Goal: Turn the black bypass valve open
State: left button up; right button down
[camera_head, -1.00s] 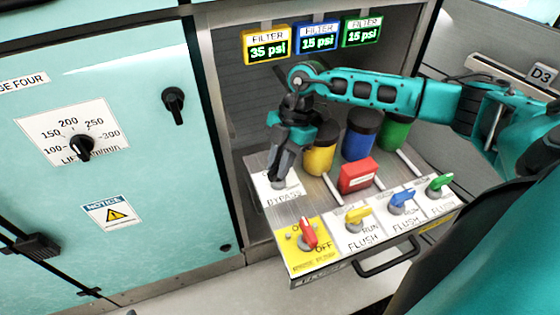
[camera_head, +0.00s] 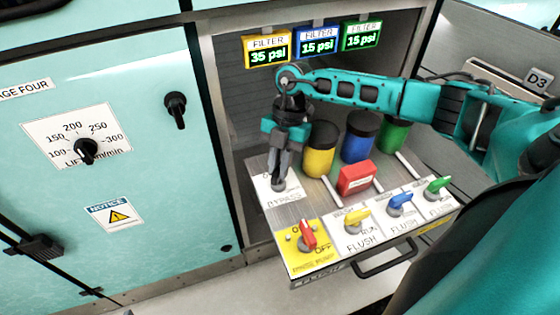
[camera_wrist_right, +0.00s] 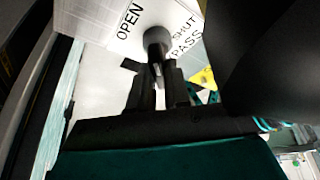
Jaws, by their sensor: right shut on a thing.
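The black bypass valve (camera_wrist_right: 156,42) sits on a white plate marked OPEN, SHUT and BYPASS (camera_head: 272,193) at the left end of the drawer panel. My right gripper (camera_head: 279,184) reaches down onto the valve, its fingers shut around the handle. In the right wrist view the gripper (camera_wrist_right: 158,85) has its two dark fingers on either side of the handle, below the round knob. The fingers hide most of the handle, so its exact angle is hard to tell. My left gripper is not in view.
Beside the plate are the red switch (camera_head: 307,234) and yellow (camera_head: 357,216), blue (camera_head: 400,201) and green (camera_head: 437,185) valves. A red box (camera_head: 357,178) and yellow (camera_head: 320,150), blue (camera_head: 360,136) and green (camera_head: 393,132) canisters stand behind. Filter displays hang above.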

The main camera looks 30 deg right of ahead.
jog(key=shift+a+f+n+g, duration=0.1)
jog(key=shift+n+g, duration=0.3)
jog(key=shift+n, duration=0.6)
jog(key=shift+n+h, duration=0.5)
jog(key=shift+n, duration=0.4)
jog(key=n+g+h, duration=0.1)
jog(key=n, duration=0.2)
jog(key=shift+a+n, duration=0.1)
jog(key=shift+n, duration=0.3)
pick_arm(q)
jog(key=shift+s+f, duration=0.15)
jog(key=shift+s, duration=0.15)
pick_arm(e)
jog(key=shift+f+n+h, duration=0.1)
jog(key=shift+n+h, duration=0.2)
jog(key=shift+n, duration=0.3)
jog(key=c, duration=1.1)
grip_release()
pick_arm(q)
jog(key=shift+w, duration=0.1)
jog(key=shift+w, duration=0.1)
pick_arm(e)
jog(key=shift+w, duration=0.1)
